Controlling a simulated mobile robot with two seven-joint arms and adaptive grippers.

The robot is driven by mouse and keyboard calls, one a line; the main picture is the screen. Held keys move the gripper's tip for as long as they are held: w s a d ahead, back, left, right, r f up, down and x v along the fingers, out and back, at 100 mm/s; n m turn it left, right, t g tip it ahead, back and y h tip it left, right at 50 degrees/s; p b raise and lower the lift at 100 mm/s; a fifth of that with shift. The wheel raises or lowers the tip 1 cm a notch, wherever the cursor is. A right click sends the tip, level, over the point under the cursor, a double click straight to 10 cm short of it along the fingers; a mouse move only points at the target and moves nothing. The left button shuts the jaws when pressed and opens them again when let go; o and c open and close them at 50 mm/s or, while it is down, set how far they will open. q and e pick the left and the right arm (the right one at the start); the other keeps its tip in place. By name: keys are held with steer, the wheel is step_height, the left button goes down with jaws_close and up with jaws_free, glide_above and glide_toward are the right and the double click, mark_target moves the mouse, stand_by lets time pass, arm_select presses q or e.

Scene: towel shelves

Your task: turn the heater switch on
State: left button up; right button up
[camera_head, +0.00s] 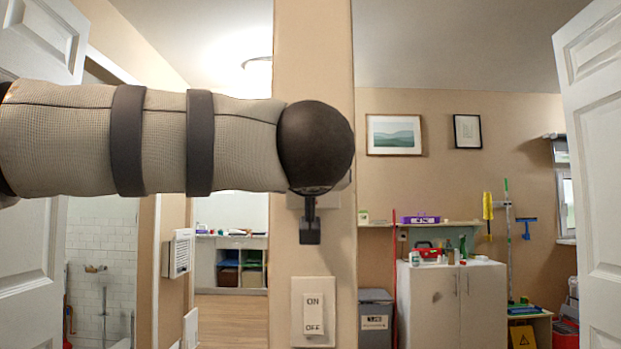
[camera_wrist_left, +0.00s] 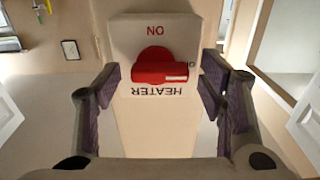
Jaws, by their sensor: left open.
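The heater switch is a red rotary knob (camera_wrist_left: 153,65) on a pale plate (camera_wrist_left: 125,38), seen upside down in the left wrist view. "ON" is printed above it in the picture and "HEATER" below. Its white-marked handle points right, toward a partly covered label that seems to read "OFF". My left gripper (camera_wrist_left: 161,82) is open, its fingers on either side of the knob, with gaps visible. In the head view my arm and dark wrist hide the knob; only a small dark part of the left gripper (camera_head: 310,232) shows below. My right gripper is not in view.
A white ON/OFF rocker switch (camera_head: 313,314) sits lower on the same narrow wall post (camera_head: 312,60). White doors stand at both sides. A white cabinet (camera_head: 452,305) and a grey bin (camera_head: 375,320) are in the room behind, right of the post.

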arm_select(q)
steer(key=c, duration=1.2)
steer(key=shift+o, duration=0.2)
steer(key=shift+n, duration=0.4)
steer(key=shift+d+f+n, duration=0.1)
steer(key=shift+f+n, duration=0.05)
steer(key=shift+n, duration=4.1)
steer(key=shift+f+n, duration=0.1)
steer(key=shift+n, duration=4.15)
